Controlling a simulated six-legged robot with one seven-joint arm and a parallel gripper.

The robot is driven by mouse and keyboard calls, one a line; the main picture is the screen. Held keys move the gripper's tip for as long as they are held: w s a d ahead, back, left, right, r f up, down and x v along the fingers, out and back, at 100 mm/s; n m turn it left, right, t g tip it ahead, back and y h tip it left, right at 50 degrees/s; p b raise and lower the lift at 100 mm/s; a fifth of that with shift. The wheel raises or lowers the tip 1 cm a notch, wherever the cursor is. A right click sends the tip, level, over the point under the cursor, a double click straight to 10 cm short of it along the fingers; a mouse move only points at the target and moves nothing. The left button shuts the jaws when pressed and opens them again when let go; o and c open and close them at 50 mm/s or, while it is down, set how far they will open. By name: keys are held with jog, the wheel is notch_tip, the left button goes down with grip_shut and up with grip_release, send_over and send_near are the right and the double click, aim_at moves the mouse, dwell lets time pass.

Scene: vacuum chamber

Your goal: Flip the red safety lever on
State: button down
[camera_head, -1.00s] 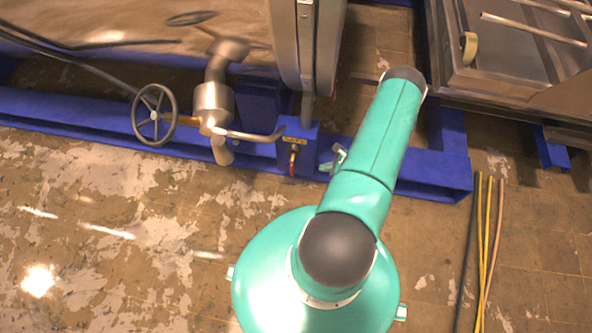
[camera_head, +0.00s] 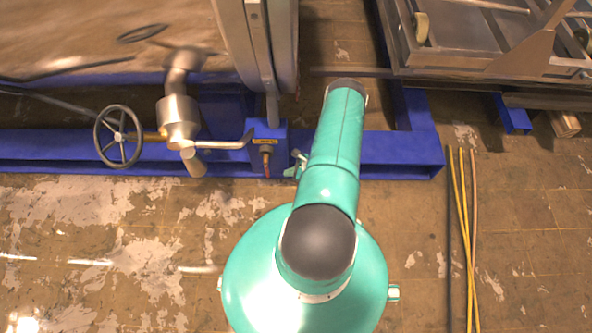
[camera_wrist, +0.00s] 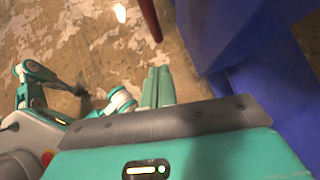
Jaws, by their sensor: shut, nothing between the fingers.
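The red safety lever (camera_head: 267,168) hangs down from the front of a blue box with a yellow label (camera_head: 265,141). In the wrist view the red lever (camera_wrist: 149,18) shows at the top as a dark red bar, cut off by the frame edge. My gripper (camera_head: 296,164) is just right of the lever in the head view, partly hidden by my arm. In the wrist view my gripper (camera_wrist: 158,72) has its two teal fingers together, with nothing between them. The fingertips are apart from the lever, which lies beyond them.
The blue frame beam (camera_head: 390,152) runs behind the lever; its blue side (camera_wrist: 270,95) is close on the right in the wrist view. A handwheel (camera_head: 118,136) and metal valve (camera_head: 178,118) stand left of the box. Cables (camera_head: 463,235) lie on the floor at right.

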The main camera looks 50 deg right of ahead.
aim_at(267, 171)
jog(key=w+a+f, duration=0.1)
jog(key=w+a, duration=0.1)
jog(key=w, duration=0.3)
jog(key=shift+w+a+f, duration=0.2)
jog(key=shift+a+f, duration=0.1)
jog(key=shift+f, duration=0.1)
